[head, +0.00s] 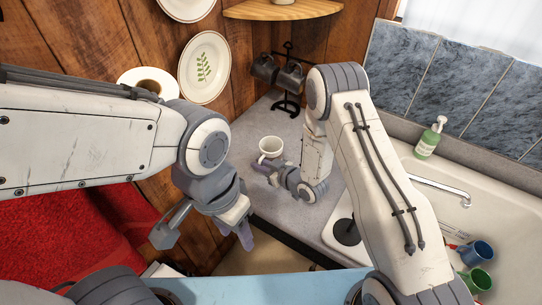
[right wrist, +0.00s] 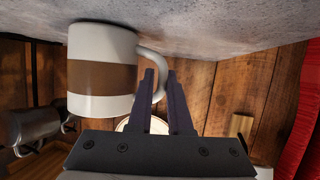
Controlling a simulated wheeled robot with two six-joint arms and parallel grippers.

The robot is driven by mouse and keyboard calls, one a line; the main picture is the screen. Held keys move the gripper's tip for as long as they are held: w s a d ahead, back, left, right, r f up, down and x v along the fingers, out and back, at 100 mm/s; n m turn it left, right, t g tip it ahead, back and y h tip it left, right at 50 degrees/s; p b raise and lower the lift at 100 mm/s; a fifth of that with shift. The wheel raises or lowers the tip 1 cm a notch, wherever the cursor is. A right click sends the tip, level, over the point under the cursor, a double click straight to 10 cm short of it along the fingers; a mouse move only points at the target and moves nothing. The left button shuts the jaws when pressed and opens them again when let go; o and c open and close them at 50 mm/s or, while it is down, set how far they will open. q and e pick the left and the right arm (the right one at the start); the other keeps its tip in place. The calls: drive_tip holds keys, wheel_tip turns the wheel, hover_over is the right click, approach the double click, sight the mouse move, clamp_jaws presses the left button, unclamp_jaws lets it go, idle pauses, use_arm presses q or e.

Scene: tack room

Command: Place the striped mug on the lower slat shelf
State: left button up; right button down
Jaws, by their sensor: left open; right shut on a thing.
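The striped mug (head: 270,148), white with a broad brown band, is on the grey countertop beyond my right gripper. In the right wrist view the mug (right wrist: 102,72) appears inverted, its base at or very near the counter; I cannot tell whether it touches. My right gripper (head: 262,168) is shut on the mug's handle, and its dark fingers (right wrist: 160,78) show there in the right wrist view. My left gripper (head: 208,232) is open and empty, low in front of the wood wall. I cannot make out a slat shelf.
A dark mug tree (head: 287,78) with grey mugs stands behind the striped mug. A wooden corner shelf (head: 283,10) is above. To the right is a sink (head: 450,190) with a blue mug (head: 477,252) and a green mug (head: 476,282). A green soap bottle (head: 430,140) stands on its ledge.

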drive_tip(key=shift+r, duration=0.15)
idle(0.5)
drive_tip(key=shift+w+r+b, duration=0.1)
drive_tip(key=shift+r+b, duration=0.45)
drive_tip(key=shift+r, duration=0.25)
wheel_tip(320, 180, up, 2)
drive_tip(key=shift+d+r+b, duration=0.1)
drive_tip(key=shift+r+b, duration=0.1)
drive_tip(key=shift+b, duration=0.4)
drive_tip(key=w+r+p+v, duration=0.1)
drive_tip(key=p+v, duration=0.1)
drive_tip(key=v, duration=1.1)
drive_tip(key=shift+d+r, duration=0.2)
drive_tip(key=shift+r, duration=0.25)
